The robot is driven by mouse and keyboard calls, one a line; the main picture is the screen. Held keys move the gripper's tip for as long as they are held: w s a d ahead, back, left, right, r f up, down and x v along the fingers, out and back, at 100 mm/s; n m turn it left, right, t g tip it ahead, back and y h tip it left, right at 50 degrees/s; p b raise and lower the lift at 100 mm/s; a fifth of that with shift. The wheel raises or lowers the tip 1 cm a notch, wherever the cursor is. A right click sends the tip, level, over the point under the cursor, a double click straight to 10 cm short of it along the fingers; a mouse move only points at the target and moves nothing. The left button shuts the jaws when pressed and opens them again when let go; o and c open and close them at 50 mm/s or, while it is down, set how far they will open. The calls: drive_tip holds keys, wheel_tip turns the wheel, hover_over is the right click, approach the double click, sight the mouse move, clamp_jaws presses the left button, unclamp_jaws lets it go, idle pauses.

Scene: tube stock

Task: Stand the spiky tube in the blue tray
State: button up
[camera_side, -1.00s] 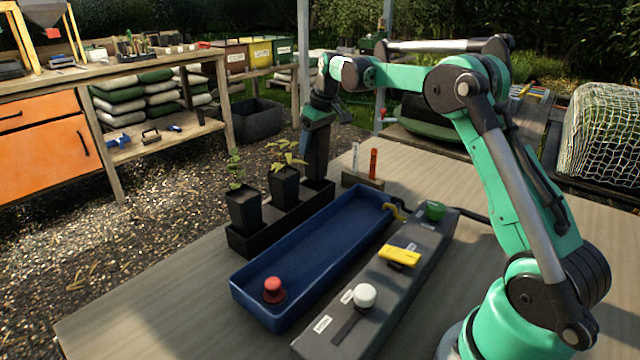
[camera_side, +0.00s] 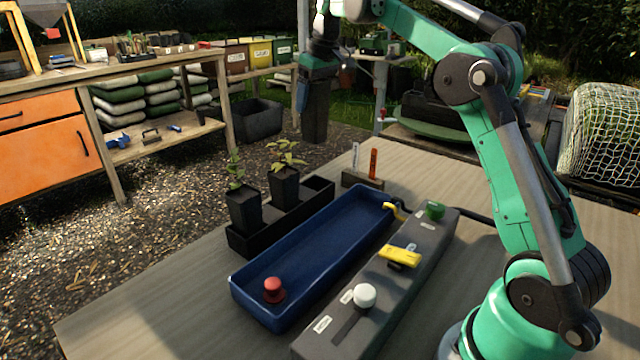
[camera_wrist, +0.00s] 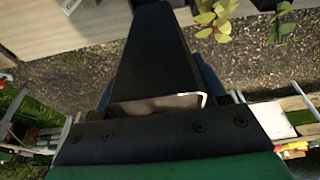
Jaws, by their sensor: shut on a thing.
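My gripper (camera_side: 316,88) is shut on a dark tapered tube (camera_side: 315,125), held upright in the air above and behind the black rack (camera_side: 245,244). The held tube (camera_wrist: 155,55) fills the middle of the wrist view; no spiky plant shows on it, so I cannot tell its kind. Two dark tubes stand in the rack: a left one (camera_side: 244,208) with a slim green plant and a right one (camera_side: 285,187) with broader yellow-green leaves. The rack's far-right end is empty. The long blue tray (camera_side: 318,243) lies to the right of the rack, with no tube in it.
A red knob (camera_side: 273,288) stands inside the tray's near end. A grey control box (camera_side: 385,290) with white, yellow and green controls runs along the tray's right side. A small stand (camera_side: 363,178) with two upright sticks is behind the tray. Bare tabletop lies at the front left.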

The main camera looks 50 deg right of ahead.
sight(316, 101)
drive_tip(key=s+a, duration=0.2)
drive_tip(key=s+a+r, duration=0.1)
drive_tip(key=s+a, duration=0.1)
drive_tip(key=s, duration=0.1)
drive_tip(key=shift+a, duration=0.4)
drive_tip(key=s+a+f, duration=0.2)
drive_tip(key=s+a, duration=0.2)
drive_tip(key=s, duration=0.2)
drive_tip(key=shift+s+a+f, duration=0.1)
drive_tip(key=shift+s+f, duration=0.1)
drive_tip(key=shift+f, duration=2)
drive_tip(key=shift+s+a+f, duration=0.15)
drive_tip(key=shift+f, duration=2.05)
drive_tip(key=shift+s+a+f, duration=0.1)
drive_tip(key=shift+s+f, duration=0.1)
drive_tip(key=shift+f, duration=2)
drive_tip(key=shift+f, duration=0.3)
drive_tip(key=o, duration=1.5)
drive_tip(key=shift+v, duration=2.8)
drive_tip(key=shift+f, duration=0.1)
